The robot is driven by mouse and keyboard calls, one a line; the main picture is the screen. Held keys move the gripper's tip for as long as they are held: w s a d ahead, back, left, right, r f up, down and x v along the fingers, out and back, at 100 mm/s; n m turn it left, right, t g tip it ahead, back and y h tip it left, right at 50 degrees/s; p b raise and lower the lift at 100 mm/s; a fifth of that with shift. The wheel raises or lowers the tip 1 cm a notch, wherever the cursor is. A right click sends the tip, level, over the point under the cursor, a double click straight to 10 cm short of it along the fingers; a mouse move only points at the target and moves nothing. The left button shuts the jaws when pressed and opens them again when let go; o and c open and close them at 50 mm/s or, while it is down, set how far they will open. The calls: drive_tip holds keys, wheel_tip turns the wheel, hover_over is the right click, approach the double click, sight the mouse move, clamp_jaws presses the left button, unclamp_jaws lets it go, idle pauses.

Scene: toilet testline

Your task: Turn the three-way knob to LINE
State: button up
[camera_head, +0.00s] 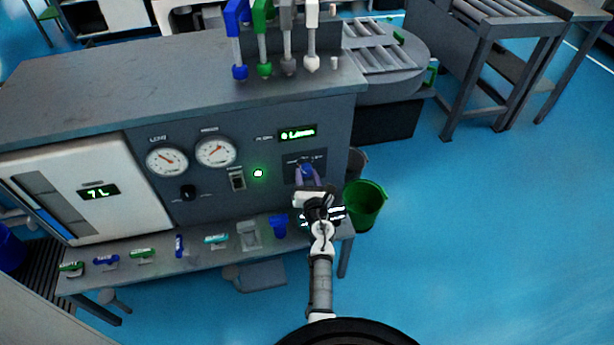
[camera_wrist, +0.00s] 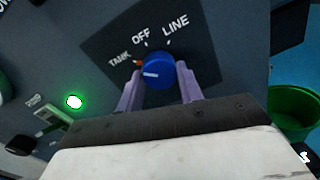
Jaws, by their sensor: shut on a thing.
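The three-way knob (camera_wrist: 158,72) is blue and round, on a dark plate (camera_wrist: 200,45) labelled TANK, OFF and LINE. An orange mark shows at the knob's upper left, on the TANK side, and a white line lies on its face. My gripper (camera_wrist: 159,80) has one purple finger on each side of the knob and is shut on it. In the head view the knob (camera_head: 307,169) is at the right end of the panel, with my gripper (camera_head: 307,177) in front of it. The head view is too small to read the knob's setting.
A lit green lamp (camera_head: 258,173), a switch (camera_head: 237,179) and two gauges (camera_head: 167,161) are left of the knob. A green bucket (camera_head: 365,204) stands on the floor to its right. A shelf (camera_head: 200,258) with several small parts runs below the panel.

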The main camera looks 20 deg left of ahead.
drive_tip(key=shift+r+m, duration=0.1)
drive_tip(key=shift+m, duration=0.3)
drive_tip(key=m+p, duration=0.3)
drive_tip(key=shift+r+m, duration=0.15)
drive_tip(key=shift+m, duration=0.15)
drive_tip(key=m+p, duration=0.3)
drive_tip(key=m, duration=0.2)
drive_tip(key=shift+r, duration=0.15)
drive_tip(key=m+g+p, duration=0.1)
drive_tip(key=m+p, duration=0.2)
drive_tip(key=m, duration=0.2)
drive_tip(key=shift+r+m+y+p, duration=0.1)
drive_tip(key=shift+m+y+p, duration=0.2)
drive_tip(key=shift+p, duration=0.05)
drive_tip(key=m+p, duration=0.2)
drive_tip(key=m, duration=0.2)
drive_tip(key=o, duration=1)
